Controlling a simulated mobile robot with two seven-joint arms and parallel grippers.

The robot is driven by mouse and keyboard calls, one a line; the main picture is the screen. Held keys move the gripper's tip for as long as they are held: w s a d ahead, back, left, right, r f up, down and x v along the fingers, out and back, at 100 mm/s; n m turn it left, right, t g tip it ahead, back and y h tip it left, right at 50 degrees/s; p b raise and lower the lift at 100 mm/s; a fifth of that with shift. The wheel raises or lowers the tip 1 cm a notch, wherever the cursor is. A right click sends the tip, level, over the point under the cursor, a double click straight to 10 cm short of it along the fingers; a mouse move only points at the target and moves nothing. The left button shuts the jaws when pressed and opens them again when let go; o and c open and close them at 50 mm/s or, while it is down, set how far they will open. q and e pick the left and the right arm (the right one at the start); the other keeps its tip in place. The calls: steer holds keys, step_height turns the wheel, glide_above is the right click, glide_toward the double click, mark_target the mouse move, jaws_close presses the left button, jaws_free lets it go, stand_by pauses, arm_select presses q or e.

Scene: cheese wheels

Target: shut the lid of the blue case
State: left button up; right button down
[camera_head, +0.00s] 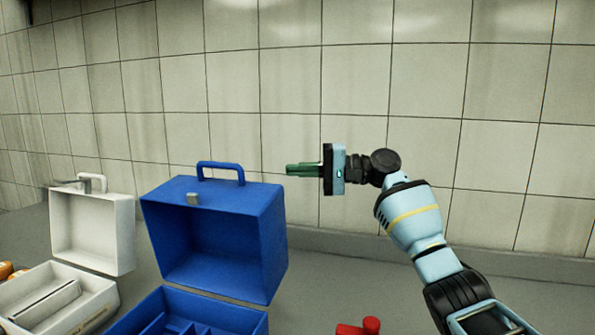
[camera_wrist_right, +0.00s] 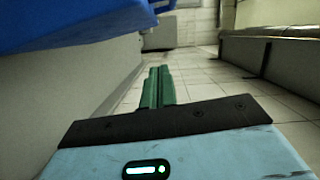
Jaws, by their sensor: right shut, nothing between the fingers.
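The blue case (camera_head: 190,308) stands open on the grey surface. Its lid (camera_head: 216,240) is raised upright behind the base, with a handle on its top edge and a metal latch at the front. In the right wrist view a blue part of the case (camera_wrist_right: 70,22) fills the top left corner. My right gripper (camera_head: 290,170) is shut and empty, its green fingers pointing left. It appears right of the lid's handle, apart from the lid; its fingers also show in the right wrist view (camera_wrist_right: 158,72). My left gripper is not in view.
A white case (camera_head: 92,235), also open with its lid up, stands left of the blue one. A red object (camera_head: 362,327) lies at the bottom edge, right of the blue case. A tiled wall (camera_head: 300,80) rises behind.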

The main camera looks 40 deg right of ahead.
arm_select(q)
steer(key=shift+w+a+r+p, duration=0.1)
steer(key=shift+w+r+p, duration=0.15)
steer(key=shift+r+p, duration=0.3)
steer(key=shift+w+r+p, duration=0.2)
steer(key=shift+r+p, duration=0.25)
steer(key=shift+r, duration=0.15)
arm_select(e)
steer(key=w+a, duration=0.3)
steer(key=a, duration=0.5)
steer(key=shift+w+a+f, duration=0.15)
steer(key=shift+a+f, duration=0.15)
steer(key=shift+f, duration=0.1)
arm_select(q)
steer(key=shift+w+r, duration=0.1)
